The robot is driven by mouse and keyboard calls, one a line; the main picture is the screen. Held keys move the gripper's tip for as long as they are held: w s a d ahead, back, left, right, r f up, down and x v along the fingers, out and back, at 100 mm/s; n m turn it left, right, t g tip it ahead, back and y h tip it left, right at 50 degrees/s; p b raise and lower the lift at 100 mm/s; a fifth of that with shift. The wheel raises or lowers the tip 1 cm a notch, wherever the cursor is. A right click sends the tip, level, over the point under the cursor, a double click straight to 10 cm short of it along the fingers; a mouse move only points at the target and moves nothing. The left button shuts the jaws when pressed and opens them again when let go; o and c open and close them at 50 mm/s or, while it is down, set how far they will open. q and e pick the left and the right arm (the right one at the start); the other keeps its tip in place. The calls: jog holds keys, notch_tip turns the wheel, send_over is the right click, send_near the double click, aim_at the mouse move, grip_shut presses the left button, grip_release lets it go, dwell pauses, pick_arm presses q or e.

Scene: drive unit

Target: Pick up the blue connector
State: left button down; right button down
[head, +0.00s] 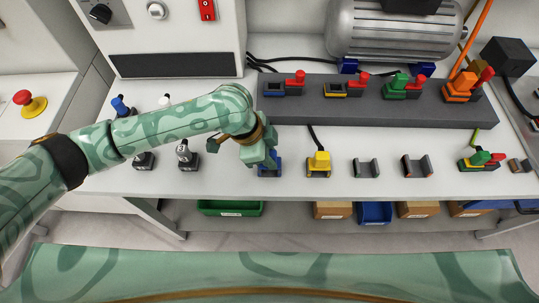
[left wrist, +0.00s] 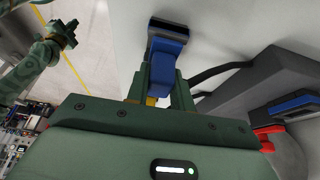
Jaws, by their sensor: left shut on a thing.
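The blue connector (head: 275,163) is at the front of the white bench, in a small dark cradle (left wrist: 168,27) with blue trim. My left gripper (head: 267,165) points down over it, shut on it, and hides much of it in the head view. In the left wrist view the blue connector (left wrist: 162,68) sits between the two green fingers (left wrist: 160,85), its far end at the cradle. I cannot tell whether it is clear of the cradle. My right gripper (left wrist: 62,36) shows small at the upper left of the left wrist view; its jaw state is unclear.
A yellow connector (head: 319,160) stands in the cradle just to the right. Two empty cradles (head: 367,168) follow. Behind runs a dark socket rail (head: 375,107) with red levers and green and orange connectors. Several small levers stand left, beneath my left arm.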

pick_arm(q)
notch_tip(320, 180, up, 3)
jog(key=shift+f+p, duration=0.2)
jog(key=shift+p, duration=0.25)
jog(key=s+r+p, duration=0.5)
jog(key=s+r, duration=0.5)
jog(key=s, duration=0.4)
jog(key=shift+d, duration=0.1)
